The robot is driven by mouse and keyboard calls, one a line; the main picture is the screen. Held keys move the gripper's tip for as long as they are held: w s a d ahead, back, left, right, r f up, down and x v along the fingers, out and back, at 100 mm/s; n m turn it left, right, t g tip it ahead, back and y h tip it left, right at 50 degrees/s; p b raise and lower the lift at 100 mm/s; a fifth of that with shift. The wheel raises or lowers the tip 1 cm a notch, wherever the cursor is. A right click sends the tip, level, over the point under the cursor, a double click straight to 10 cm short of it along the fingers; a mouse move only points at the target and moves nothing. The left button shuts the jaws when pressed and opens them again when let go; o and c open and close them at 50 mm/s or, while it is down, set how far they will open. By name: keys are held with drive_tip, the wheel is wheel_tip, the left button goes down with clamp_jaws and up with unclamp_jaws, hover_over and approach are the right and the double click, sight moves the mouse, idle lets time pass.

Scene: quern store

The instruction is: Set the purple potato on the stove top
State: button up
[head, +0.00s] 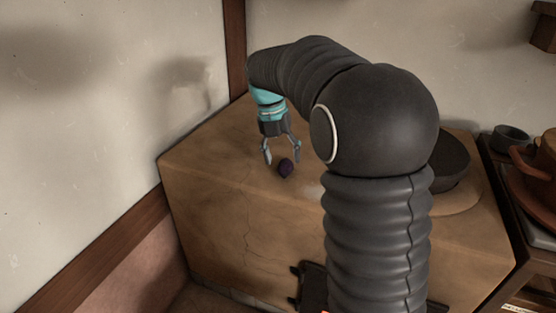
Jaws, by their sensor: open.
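The purple potato (286,168) is small, dark and rounded. It appears to lie on the brown, cracked stove top (225,160), left of its middle. My gripper (282,160) points down at the potato with its two fingers spread. The fingertips show on either side of the potato's upper part, the left one a little apart from it. The gripper is open and does not close on the potato. Whether the right finger touches it I cannot tell. My arm hides the middle and part of the right of the stove.
A dark pot (449,162) sits on the stove's right side, partly behind my arm. Farther right a counter holds a small dark bowl (511,138) and brown pottery (540,165). A plaster wall (110,90) with a wooden post borders the stove at the left and back.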

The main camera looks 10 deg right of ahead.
wheel_tip(320, 180, up, 10)
drive_tip(key=a+p, duration=0.2)
drive_tip(key=s+d+r+m+t, duration=0.1)
drive_tip(key=s+m, duration=0.6)
drive_tip(key=s+f+m+t+y, duration=0.1)
drive_tip(key=s+f+m, duration=0.3)
drive_tip(key=s+m, duration=0.7)
drive_tip(key=s+d+f+m+t+y, duration=0.1)
drive_tip(key=s+f+m+t, duration=0.3)
drive_tip(key=s+m, duration=0.6)
drive_tip(key=f+m, duration=0.1)
drive_tip(key=m, duration=0.2)
drive_tip(key=shift+s+d+f+m, duration=0.25)
drive_tip(key=shift+s+d+m, duration=0.05)
drive_tip(key=shift+s, duration=0.05)
drive_tip(key=shift+w+a, duration=0.15)
drive_tip(key=shift+a, duration=0.05)
